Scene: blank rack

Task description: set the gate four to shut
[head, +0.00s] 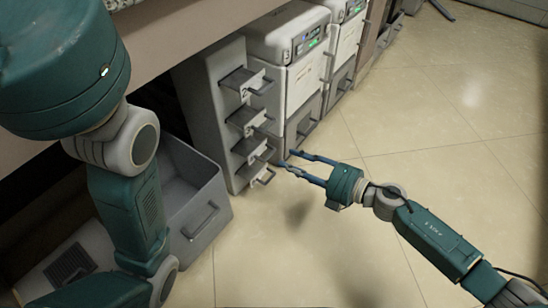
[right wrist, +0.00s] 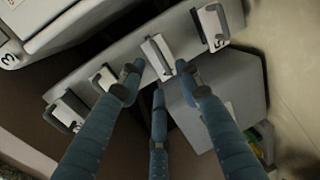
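A tall grey rack (head: 212,100) stands left of centre in the head view, with several handled gates in a column, including the top gate (head: 245,81) and the bottom gate (head: 262,178). The gates stick out from its face. In the right wrist view, white gate plates with grey handles line up, one plate (right wrist: 157,58) just beyond the fingertips. The gate numbers are too small or blurred to read surely, so I cannot tell which is gate four. My right gripper (head: 286,160) is open and empty, its fingers pointing at the lower gates. My left gripper is out of view.
White machines (head: 285,55) with green-lit panels stand right of the rack. An open grey bin (head: 205,215) is on the floor at its left, near my left arm. A counter (head: 165,35) overhangs behind. The tiled floor (head: 430,120) on the right is clear.

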